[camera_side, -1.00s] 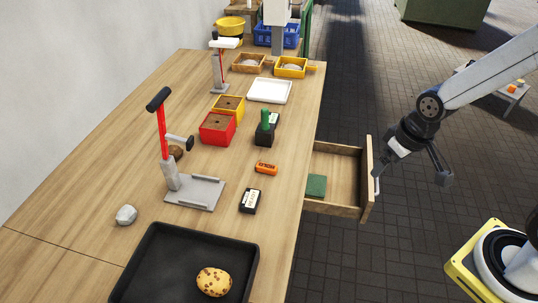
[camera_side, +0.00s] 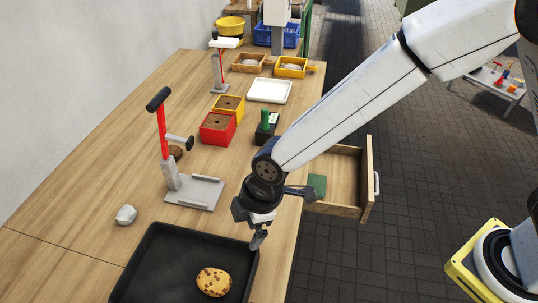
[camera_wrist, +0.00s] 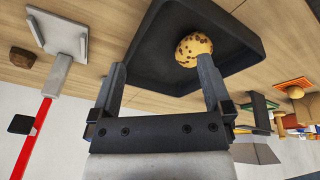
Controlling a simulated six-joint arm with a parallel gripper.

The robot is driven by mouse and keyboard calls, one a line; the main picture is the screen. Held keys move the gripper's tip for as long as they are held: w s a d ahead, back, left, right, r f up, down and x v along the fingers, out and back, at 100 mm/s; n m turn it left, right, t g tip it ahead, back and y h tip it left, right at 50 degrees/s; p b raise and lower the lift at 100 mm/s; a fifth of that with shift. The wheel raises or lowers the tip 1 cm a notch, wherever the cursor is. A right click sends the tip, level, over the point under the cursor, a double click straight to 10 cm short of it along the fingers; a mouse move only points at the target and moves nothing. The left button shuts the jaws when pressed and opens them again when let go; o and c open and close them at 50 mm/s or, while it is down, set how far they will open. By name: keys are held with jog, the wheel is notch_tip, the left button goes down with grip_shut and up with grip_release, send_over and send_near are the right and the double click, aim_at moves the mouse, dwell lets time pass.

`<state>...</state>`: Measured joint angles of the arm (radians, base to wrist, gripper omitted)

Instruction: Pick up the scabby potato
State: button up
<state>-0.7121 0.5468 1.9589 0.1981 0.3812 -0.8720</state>
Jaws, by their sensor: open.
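The scabby potato (camera_side: 213,282) is yellow with brown spots and lies in the black tray (camera_side: 158,262) at the front of the table. In the wrist view the potato (camera_wrist: 193,48) shows beyond the tip of the right finger, inside the tray (camera_wrist: 160,42). My gripper (camera_side: 282,216) is open and empty, above and behind the potato, near the tray's back right corner. In the wrist view my gripper (camera_wrist: 162,66) has its fingers wide apart, with nothing between them. Contact between finger and potato is not visible.
A press with a red lever (camera_side: 163,135) stands behind the tray. A grey stone-like lump (camera_side: 126,215) lies to the left. A red box (camera_side: 218,129) and a yellow box (camera_side: 230,105) stand farther back. An open drawer (camera_side: 343,180) juts out on the right.

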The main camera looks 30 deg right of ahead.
aim_at(215, 277)
jog(key=s+a+n, duration=0.1)
jog(key=a, duration=0.1)
jog(key=s+a+f+n, duration=0.1)
jog(key=a, duration=0.2)
jog(key=s+a+f+n, duration=0.1)
jog(key=a, duration=0.1)
jog(key=shift+s+a+g, duration=0.15)
jog(key=shift+a+g, duration=0.15)
jog(key=shift+f, duration=0.15)
jog(key=shift+x, duration=1.15)
jog(key=shift+f, duration=0.15)
jog(key=shift+x, duration=2.45)
jog(key=shift+a, duration=0.2)
jog(key=c, duration=1)
